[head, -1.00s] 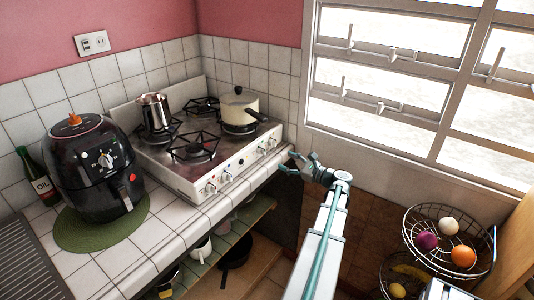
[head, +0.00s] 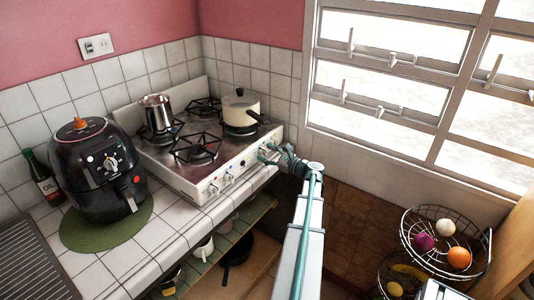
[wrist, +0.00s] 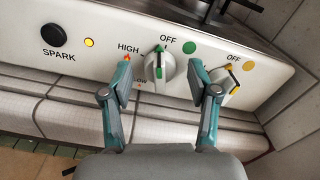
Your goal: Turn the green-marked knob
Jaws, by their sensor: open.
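The green-marked knob (wrist: 153,72) shows in the wrist view on the white stove front. It is white with a green stripe, and a green dot (wrist: 189,47) sits to its upper right. Its stripe points nearly up toward the OFF label. My gripper (wrist: 160,80) is open, with one finger on the left of the knob and one on the right. Gaps show between the knob and both fingers. In the head view my gripper (head: 267,152) is at the right part of the stove front and hides the knob there.
A yellow-marked knob (wrist: 222,85) is close to the right finger. A black spark button (wrist: 54,35) is at the left. The stove (head: 188,165) holds a cream pot (head: 240,110) and a steel pot (head: 156,113). A tiled ledge runs below the panel.

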